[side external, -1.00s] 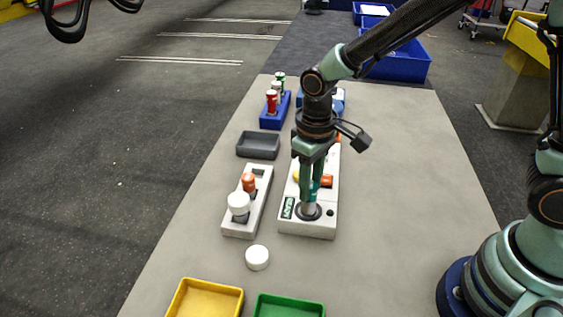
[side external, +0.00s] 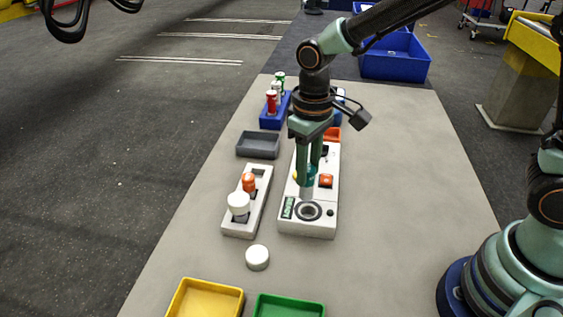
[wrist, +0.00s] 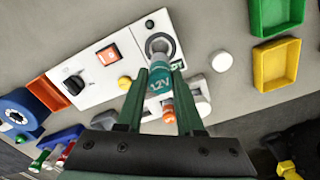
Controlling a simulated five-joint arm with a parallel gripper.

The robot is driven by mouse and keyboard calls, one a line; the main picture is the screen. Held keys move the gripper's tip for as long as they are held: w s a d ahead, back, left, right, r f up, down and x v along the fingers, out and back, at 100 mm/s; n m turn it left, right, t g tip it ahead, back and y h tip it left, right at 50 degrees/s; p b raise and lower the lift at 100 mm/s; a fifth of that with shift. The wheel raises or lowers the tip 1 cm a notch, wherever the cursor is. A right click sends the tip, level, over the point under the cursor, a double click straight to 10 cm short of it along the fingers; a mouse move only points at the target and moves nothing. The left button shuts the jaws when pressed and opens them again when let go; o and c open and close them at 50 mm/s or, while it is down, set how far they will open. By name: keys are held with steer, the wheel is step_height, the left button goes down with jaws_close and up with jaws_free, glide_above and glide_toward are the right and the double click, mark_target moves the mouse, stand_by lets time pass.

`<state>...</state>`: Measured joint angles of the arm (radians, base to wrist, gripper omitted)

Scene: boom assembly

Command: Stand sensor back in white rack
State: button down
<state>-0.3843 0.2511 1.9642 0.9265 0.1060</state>
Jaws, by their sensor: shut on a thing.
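The sensor, a teal cylinder marked 12V with a pale metal tip (side external: 306,194), is held in my gripper (side external: 307,176). It also shows between the fingers in the wrist view (wrist: 159,80). It is roughly upright, its tip just above or at the round socket (side external: 309,211) of the white panel; the exact gap is hard to tell. The white rack (side external: 232,229) lies left of the panel. It holds an orange-topped piece (side external: 249,182) and a white-topped piece (side external: 238,203). Its far slot (side external: 258,172) looks empty. In the wrist view the rack is partly hidden behind my gripper.
The white panel (side external: 290,228) carries an orange switch (side external: 326,181) and knobs. A white disc (side external: 257,257) lies in front of the rack. A grey tray (side external: 258,145), blue rack (side external: 270,122), yellow tray (side external: 205,300) and green tray (side external: 289,306) stand around. Table at right is clear.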

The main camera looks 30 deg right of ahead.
steer(key=w+a, duration=0.2)
steer(key=w, duration=1.5)
steer(key=shift+s+f, duration=0.1)
steer(key=shift+f, duration=1.9)
steer(key=shift+f, duration=1.1)
steer(key=shift+f, duration=0.35)
steer(key=shift+f, duration=0.45)
steer(key=shift+c, duration=2.3)
jaws_free()
